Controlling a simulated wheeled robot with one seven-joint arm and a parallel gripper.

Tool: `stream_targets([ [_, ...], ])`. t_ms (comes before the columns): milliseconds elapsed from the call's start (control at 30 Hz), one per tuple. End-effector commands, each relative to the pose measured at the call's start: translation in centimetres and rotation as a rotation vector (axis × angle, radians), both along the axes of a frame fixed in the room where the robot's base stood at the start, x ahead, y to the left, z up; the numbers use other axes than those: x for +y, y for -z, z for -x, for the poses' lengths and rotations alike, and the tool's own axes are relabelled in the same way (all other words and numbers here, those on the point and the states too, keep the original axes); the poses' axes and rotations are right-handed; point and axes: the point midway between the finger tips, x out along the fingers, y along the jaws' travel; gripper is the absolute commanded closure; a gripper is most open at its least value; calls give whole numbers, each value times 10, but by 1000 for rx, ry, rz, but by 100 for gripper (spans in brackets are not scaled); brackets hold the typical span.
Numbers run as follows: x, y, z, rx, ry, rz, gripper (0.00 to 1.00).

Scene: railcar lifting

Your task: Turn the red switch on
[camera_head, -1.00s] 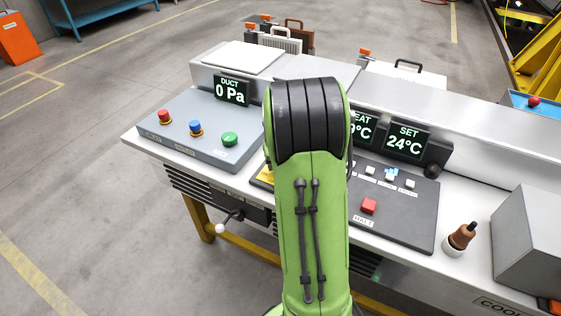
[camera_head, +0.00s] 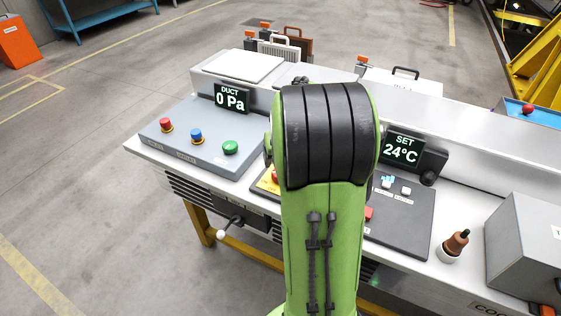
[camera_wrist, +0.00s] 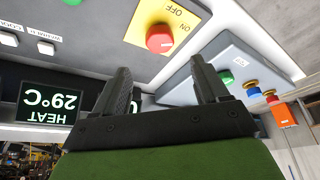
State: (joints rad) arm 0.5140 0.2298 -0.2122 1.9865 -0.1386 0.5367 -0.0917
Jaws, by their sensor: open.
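The red switch (camera_wrist: 160,38) is a round red knob on a yellow plate (camera_wrist: 150,16) marked ON and OFF, seen upside down in the wrist view. In the head view only a sliver of the red switch (camera_head: 274,176) and its yellow plate (camera_head: 267,186) shows beside my arm. My gripper (camera_wrist: 161,66) is open and empty, its two fingers on either side of the picture's middle with the knob beyond their tips. No contact with the knob shows. My gripper is hidden behind my arm in the head view.
A grey panel (camera_head: 195,152) with red, blue and green buttons lies left of the switch. A black panel (camera_head: 408,228) lies right, with a partly hidden red button (camera_head: 368,213). Displays stand behind. A brown-handled tool (camera_head: 456,242) and grey box (camera_head: 525,245) are farther right.

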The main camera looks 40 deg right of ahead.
Motion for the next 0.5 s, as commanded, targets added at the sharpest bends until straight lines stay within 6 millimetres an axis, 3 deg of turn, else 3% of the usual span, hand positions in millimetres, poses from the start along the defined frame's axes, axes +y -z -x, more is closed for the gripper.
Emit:
stream_targets([
  [33, 3, -19, 5, -3, -1, 2, 26],
  [200, 11, -53, 17, -2, -2, 1, 26],
  [500, 14, -64, 23, 1, -1, -1, 26],
])
